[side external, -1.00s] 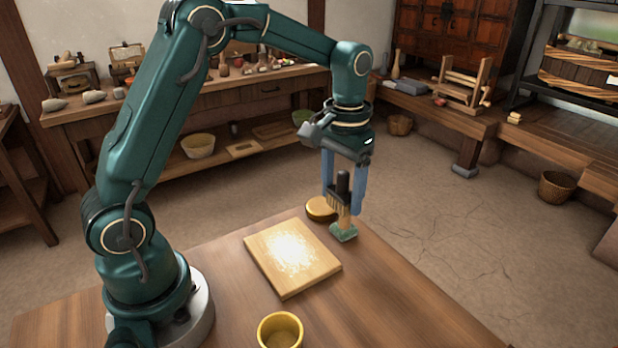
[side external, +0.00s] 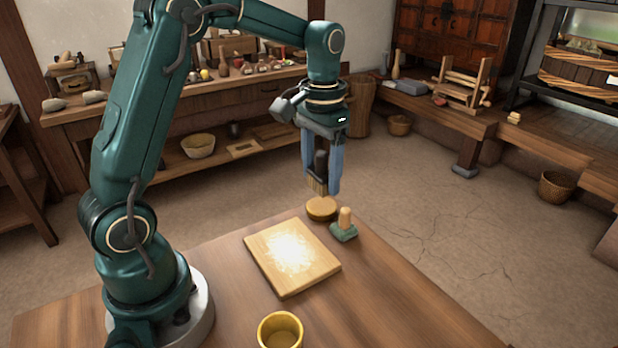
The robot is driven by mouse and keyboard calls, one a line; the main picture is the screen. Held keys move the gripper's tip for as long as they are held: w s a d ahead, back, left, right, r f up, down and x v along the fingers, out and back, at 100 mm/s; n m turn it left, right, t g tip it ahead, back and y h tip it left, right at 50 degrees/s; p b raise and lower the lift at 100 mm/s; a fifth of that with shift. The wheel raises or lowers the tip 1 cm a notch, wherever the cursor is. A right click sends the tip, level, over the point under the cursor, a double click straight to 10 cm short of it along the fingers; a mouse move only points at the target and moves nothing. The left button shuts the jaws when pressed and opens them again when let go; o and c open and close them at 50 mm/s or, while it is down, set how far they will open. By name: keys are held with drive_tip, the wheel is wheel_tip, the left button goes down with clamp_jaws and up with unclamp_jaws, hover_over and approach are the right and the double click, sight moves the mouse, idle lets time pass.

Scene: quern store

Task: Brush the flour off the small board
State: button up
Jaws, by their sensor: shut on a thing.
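My gripper (side external: 321,185) is shut on a brush (side external: 321,163) with a dark upright handle and pale bristles pointing down. It holds the brush in the air over the back of the table, with the bristles near or above a round wooden piece; the exact gap is hard to tell. The small board (side external: 265,262) lies flat on the table, in front and to the left of the brush. White flour (side external: 291,252) covers much of its middle and back.
The round wooden piece (side external: 321,209) sits at the table's back edge. A yellow cup (side external: 280,331) stands in front of the board. The table (side external: 400,295) is clear on the right. A shelf bench with bowls and tools is well behind.

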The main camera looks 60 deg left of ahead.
sight(312, 270)
drive_tip(key=s+a+f, duration=0.1)
drive_tip(key=s+a, duration=0.2)
drive_tip(key=s, duration=0.6)
drive_tip(key=shift+s+f, duration=0.1)
drive_tip(key=shift+f, duration=3.95)
drive_tip(key=shift+d, duration=0.3)
drive_tip(key=shift+c, duration=0.7)
drive_tip(key=shift+d, duration=5.3)
drive_tip(key=shift+w, duration=0.4)
drive_tip(key=shift+w+a, duration=0.15)
drive_tip(key=shift+w, duration=0.05)
drive_tip(key=shift+a+f, duration=0.1)
drive_tip(key=shift+a, duration=5.25)
drive_tip(key=shift+w+a, duration=0.1)
drive_tip(key=shift+a, duration=0.2)
drive_tip(key=shift+w+d, duration=0.4)
drive_tip(key=shift+d, duration=5.45)
wheel_tip(312, 270, up, 3)
drive_tip(key=shift+f, duration=0.1)
drive_tip(key=shift+r, duration=2.8)
